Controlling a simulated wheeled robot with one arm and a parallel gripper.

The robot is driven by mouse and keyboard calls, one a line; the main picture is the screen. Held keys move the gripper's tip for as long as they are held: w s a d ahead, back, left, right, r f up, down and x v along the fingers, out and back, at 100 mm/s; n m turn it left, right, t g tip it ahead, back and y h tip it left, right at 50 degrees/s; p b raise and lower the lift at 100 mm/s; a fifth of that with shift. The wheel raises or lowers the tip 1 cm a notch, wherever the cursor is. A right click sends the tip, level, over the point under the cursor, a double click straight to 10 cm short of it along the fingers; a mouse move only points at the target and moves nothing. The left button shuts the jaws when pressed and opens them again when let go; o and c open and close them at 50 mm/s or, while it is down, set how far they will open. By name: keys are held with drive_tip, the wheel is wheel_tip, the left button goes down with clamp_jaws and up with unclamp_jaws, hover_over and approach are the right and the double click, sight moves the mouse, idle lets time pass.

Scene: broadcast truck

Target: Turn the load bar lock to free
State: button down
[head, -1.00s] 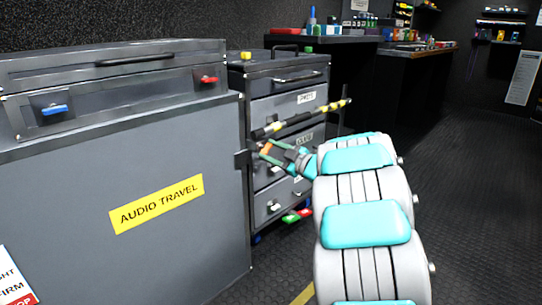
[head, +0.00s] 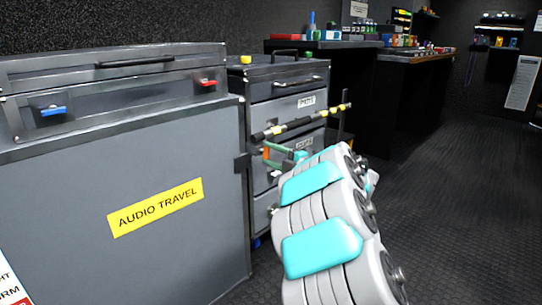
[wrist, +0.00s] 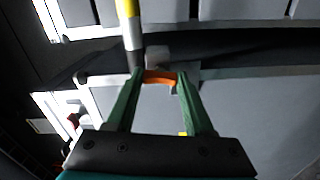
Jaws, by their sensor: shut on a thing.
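The load bar (head: 305,120), banded yellow and black, runs across the front of the grey drawer cabinet. In the wrist view the bar (wrist: 131,30) comes down from the top to a dark end with a small grey block beside it. An orange lever (wrist: 160,77), seemingly the bar's lock, lies between my fingertips. My gripper (wrist: 160,85) has green fingers and is shut on this lever. In the head view my gripper (head: 276,153) is just below the bar's left end, with the orange lever (head: 266,152) partly hidden by it. No lock marking is readable.
A large grey case (head: 120,200) labelled AUDIO TRAVEL, with blue (head: 53,110) and red (head: 208,82) latches, stands close at left. The drawer cabinet (head: 285,85) is behind the bar. Dark floor (head: 450,210) is clear at right.

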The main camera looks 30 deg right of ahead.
drive_tip(key=shift+n, duration=0.3)
drive_tip(key=shift+c, duration=1.4)
unclamp_jaws()
drive_tip(key=p+v, duration=0.1)
drive_tip(key=v, duration=0.6)
drive_tip(key=shift+s, duration=0.4)
drive_tip(key=shift+d, duration=0.1)
